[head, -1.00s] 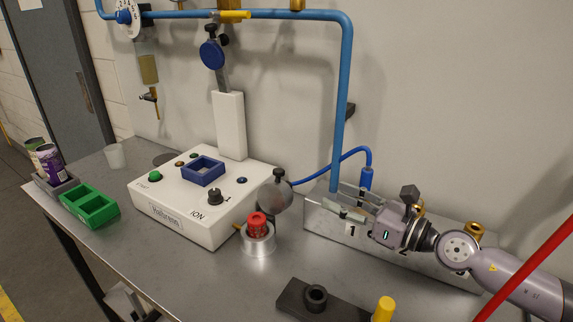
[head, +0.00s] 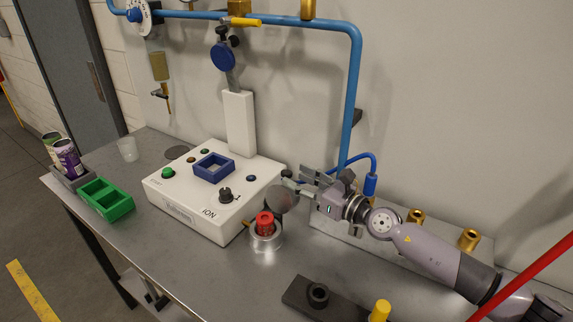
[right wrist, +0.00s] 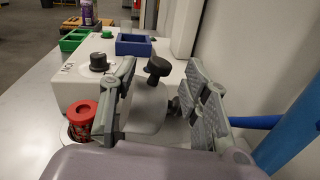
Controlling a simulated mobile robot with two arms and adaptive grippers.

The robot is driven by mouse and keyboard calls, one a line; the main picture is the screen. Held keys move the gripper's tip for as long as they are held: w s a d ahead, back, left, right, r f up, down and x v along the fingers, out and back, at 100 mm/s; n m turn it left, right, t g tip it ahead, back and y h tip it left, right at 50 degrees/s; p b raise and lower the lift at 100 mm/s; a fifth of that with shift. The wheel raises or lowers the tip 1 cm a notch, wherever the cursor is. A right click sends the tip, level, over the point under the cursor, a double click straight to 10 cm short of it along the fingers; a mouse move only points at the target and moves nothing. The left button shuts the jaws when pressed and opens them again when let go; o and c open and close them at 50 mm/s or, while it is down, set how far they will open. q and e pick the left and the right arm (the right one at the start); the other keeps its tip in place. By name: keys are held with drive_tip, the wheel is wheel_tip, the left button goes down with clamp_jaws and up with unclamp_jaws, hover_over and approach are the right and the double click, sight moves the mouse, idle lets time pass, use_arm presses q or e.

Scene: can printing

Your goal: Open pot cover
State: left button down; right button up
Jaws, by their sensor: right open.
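The pot cover is a round grey disc (head: 284,199) with a black knob; it stands tilted just behind a metal pot (head: 266,248) that holds a red piece (head: 265,222). My right gripper (head: 298,180) is open at the upper right of the disc, its fingers pointing left. In the right wrist view, the black knob (right wrist: 156,68) appears between the two spread fingers, with the disc (right wrist: 147,112) below it. Whether a finger touches the cover cannot be told. My left gripper is not in view.
A white control box (head: 195,222) with a blue frame stands left of the pot. A metal block with brass fittings (head: 469,239) lies under my right arm. A blue pipe (head: 352,100) rises behind the gripper. A dark holder (head: 300,293) lies in front; table between is clear.

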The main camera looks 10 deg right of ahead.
sight(291, 175)
drive_tip(key=shift+x, duration=2.35)
clamp_jaws()
drive_tip(key=shift+d, duration=0.1)
